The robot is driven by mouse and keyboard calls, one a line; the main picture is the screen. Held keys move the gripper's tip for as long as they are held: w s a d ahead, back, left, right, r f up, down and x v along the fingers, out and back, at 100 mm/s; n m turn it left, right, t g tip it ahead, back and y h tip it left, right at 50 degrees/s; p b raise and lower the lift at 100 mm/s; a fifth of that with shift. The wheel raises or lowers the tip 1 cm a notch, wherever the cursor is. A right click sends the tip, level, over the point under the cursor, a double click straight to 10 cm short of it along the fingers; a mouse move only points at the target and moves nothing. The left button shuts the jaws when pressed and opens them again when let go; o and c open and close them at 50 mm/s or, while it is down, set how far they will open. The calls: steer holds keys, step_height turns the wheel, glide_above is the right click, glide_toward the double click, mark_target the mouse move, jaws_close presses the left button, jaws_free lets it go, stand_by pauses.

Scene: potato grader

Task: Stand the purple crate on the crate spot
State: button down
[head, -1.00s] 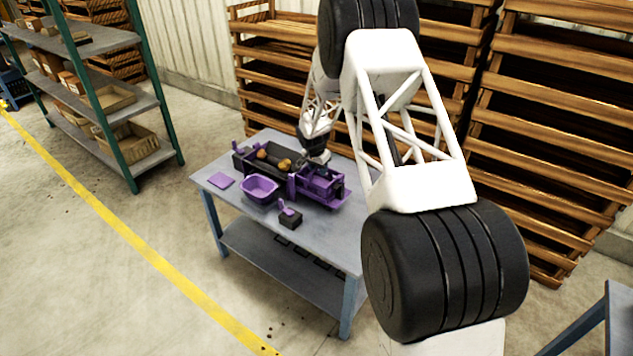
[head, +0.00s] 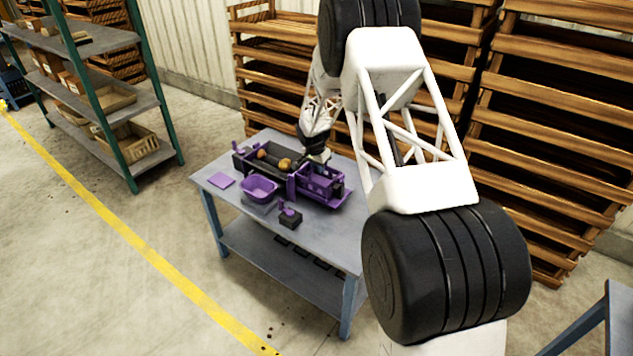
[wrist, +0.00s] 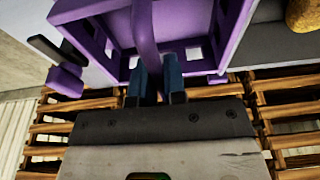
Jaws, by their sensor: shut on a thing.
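The purple crate (head: 318,184) is at the right end of the grader on the table, and its slotted walls also fill the top of the wrist view (wrist: 215,60). My gripper (wrist: 157,88) is shut on the crate's purple handle, which passes between the two blue fingers. In the head view my gripper (head: 315,156) is at the crate's back edge. I cannot tell whether the crate is raised off its support. A flat purple square (head: 221,181) lies bare at the table's left corner; it may be the crate spot.
The dark trough (head: 245,163) of the grader holds several potatoes (head: 284,164) left of the crate. A purple tub (head: 259,188) and a small dark box (head: 290,222) with a purple upright are in front. The table's front right (head: 330,245) is clear.

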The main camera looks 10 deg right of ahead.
steer(key=shift+w+d+v, duration=0.15)
steer(key=shift+v, duration=0.85)
steer(key=shift+w+d+v, duration=0.15)
steer(key=shift+v, duration=0.85)
steer(key=shift+w+d+v, duration=0.15)
steer(key=shift+v, duration=0.85)
steer(key=shift+r, duration=0.2)
steer(key=shift+w+d+r+n, duration=0.15)
steer(key=shift+w+d+r, duration=0.15)
steer(key=shift+r, duration=0.3)
steer(key=shift+w+d+r+n, duration=0.2)
steer(key=shift+d+r, duration=0.1)
steer(key=shift+r, duration=0.25)
steer(key=shift+w+d+r, duration=0.1)
steer(key=shift+w+d, duration=0.1)
steer(key=w+d+f, duration=0.7)
steer(key=w+d, duration=0.3)
steer(key=w, duration=0.1)
steer(key=shift+w, duration=0.4)
